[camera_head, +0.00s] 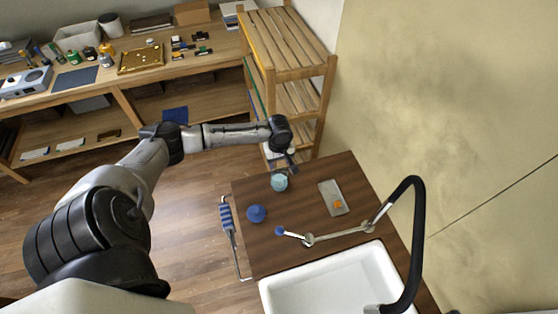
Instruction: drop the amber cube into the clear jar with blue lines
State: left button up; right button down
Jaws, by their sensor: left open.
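The small amber cube (338,204) lies on a grey rectangular plate (331,190) on the dark wooden counter (265,236). The clear jar (280,183), pale blue in this view, stands near the counter's back left part; its lines are too small to make out. My left arm reaches in from the left, and my left gripper (291,164) is open just above and behind the jar, with nothing visible in it. The cube is to the right of the gripper and nearer the front. My right gripper is not in view.
A blue round object (256,213) sits on the counter in front of the jar. A white sink (330,281) with a black curved tap (417,230) fills the front. A striped towel (227,216) hangs at the left edge. A wooden shelf (300,75) stands behind.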

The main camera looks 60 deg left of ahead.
pick_arm(q)
notch_tip(320, 180, up, 14)
jog(key=b, duration=0.1)
jog(key=shift+f, duration=0.2)
dwell(0.8)
